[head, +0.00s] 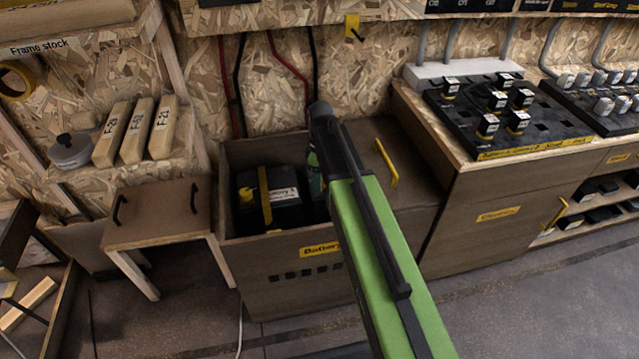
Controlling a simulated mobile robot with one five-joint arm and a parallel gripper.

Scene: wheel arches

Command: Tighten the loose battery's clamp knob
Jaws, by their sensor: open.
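A black battery (286,192) with a white label sits in the open left part of the brown battery box (262,262). A yellow clamp strap (266,200) runs over it. A yellow knob (246,195) stands at its left end. My green and black arm reaches from the bottom right up over the box. My gripper (316,186) points down into the box just right of the battery, apart from the knob. It is open; its fingertips are mostly hidden by my arm. Whatever lies behind the arm in the box is hidden. I cannot tell how tight the knob is.
A closed lid with a yellow handle (386,163) covers the box's right part. A workbench (492,212) with black trays stands right. Red and black cables hang on the back wall.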

